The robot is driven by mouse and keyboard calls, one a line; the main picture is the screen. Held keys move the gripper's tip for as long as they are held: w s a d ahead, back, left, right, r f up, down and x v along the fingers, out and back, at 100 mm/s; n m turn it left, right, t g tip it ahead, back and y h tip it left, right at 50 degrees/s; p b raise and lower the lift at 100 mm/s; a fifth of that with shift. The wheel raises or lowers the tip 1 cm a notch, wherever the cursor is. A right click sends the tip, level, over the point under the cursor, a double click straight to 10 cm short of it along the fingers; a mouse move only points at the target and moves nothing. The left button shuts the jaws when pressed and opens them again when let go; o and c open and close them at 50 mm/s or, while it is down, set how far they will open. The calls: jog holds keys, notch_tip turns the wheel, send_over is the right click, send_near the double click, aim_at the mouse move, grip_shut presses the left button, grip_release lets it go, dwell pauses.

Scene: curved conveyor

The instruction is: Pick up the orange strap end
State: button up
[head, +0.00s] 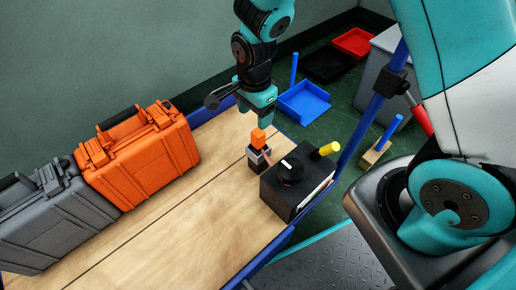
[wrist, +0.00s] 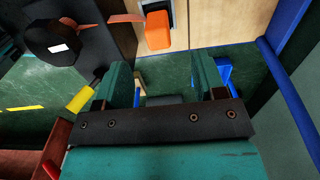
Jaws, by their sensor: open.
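The orange strap end (head: 258,137) is a small rounded block. It sits at the top of a small grey and black stand (head: 254,163) on the wooden tabletop. In the wrist view the orange strap end (wrist: 157,31) shows near the top centre, with a thin reddish-brown strap (wrist: 125,18) to its left. My gripper (head: 262,118) is just above the orange end in the head view. In the wrist view my gripper (wrist: 163,80) is open, its two teal fingers apart and nothing between them. The orange end lies beyond the fingertips. Contact is not visible.
A black box (head: 290,178) with a round knob and a yellow cylinder (head: 327,149) stands right beside the stand. An orange case (head: 140,155) and a grey case (head: 55,220) line the table's left side. A blue tray (head: 303,102) lies beyond. The front tabletop is clear.

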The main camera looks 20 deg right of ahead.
aim_at(257, 141)
notch_tip(257, 141, down, 6)
jog(key=shift+f+b, duration=0.1)
jog(key=shift+b, duration=1.15)
jog(key=f+b, duration=0.2)
jog(key=f, duration=0.1)
jog(key=f+b, duration=0.2)
jog(key=shift+s+d, duration=0.1)
jog(key=shift+d, duration=0.15)
jog(key=shift+r, duration=0.1)
jog(key=c, duration=1.1)
jog(key=shift+r, duration=0.1)
